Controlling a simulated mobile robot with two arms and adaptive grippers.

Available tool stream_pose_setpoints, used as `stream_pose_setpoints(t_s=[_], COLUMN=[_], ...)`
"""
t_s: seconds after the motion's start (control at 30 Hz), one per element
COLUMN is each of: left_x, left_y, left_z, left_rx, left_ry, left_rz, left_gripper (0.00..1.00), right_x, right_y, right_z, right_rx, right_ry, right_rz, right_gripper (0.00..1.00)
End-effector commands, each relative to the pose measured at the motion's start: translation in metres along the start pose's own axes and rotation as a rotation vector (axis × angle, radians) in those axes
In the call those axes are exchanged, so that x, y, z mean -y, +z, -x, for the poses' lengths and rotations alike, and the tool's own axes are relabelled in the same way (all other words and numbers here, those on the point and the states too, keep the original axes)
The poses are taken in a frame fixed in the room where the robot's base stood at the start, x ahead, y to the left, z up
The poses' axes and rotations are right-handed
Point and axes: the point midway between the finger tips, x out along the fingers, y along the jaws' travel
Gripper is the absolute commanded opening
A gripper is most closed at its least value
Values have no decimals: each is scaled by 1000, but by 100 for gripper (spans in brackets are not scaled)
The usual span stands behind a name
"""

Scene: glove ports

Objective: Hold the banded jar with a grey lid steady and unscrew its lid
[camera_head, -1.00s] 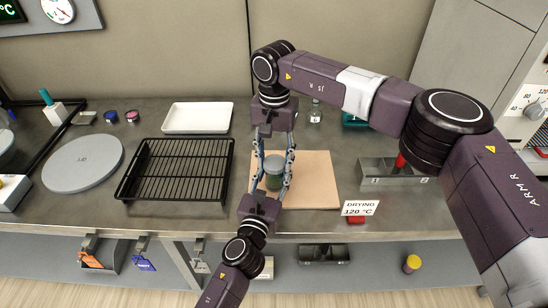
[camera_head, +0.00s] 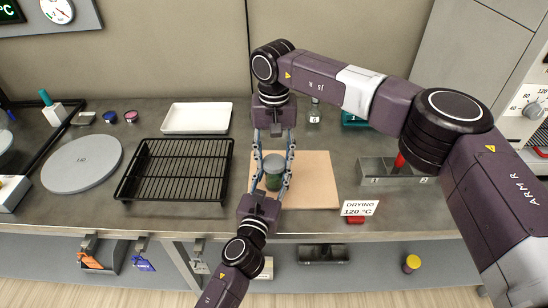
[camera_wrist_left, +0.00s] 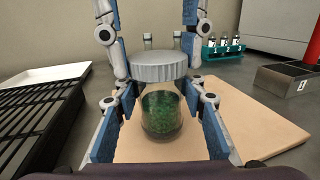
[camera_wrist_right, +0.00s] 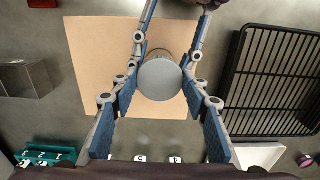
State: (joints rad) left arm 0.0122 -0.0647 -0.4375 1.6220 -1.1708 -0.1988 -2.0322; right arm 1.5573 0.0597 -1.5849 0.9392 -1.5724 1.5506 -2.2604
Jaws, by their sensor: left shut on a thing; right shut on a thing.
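The jar (camera_head: 273,182), dark green inside clear glass, stands upright on a tan board (camera_head: 315,180). Its grey lid (camera_head: 273,163) is on top; it also shows in the left wrist view (camera_wrist_left: 158,67) and from above in the right wrist view (camera_wrist_right: 160,76). My left gripper (camera_head: 273,178) comes from the near side, with its fingers shut on either side of the jar body (camera_wrist_left: 160,115). My right gripper (camera_head: 274,160) reaches down from the far side, shut on the lid. The fingers hide part of the jar. I cannot tell whether a gap separates lid and jar.
A black wire rack (camera_head: 178,168) lies left of the board, with a white tray (camera_head: 197,118) behind it and a grey disc (camera_head: 82,163) further left. A grey bin (camera_head: 375,172) and a "DRYING 120 °C" sign (camera_head: 360,208) are on the right.

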Motion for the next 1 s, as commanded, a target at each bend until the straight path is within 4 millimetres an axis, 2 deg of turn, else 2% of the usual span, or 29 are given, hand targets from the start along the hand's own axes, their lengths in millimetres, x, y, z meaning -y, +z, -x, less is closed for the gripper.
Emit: stream_pose_setpoints(t_s=[0.5,0.87,1.0], left_x=[0,-1,-1], left_y=[0,0,0], left_z=[0,0,0], left_rx=[-1,-1,-1], left_ry=[1,2,2], left_rz=[0,-1,-1], left_gripper=[0,0,0], right_x=[0,0,0], right_y=[0,0,-1], right_z=[19,20,28], right_rx=[0,0,-2], right_ry=[-1,0,0], right_rz=[0,-1,-1], right_gripper=[13,13,13])
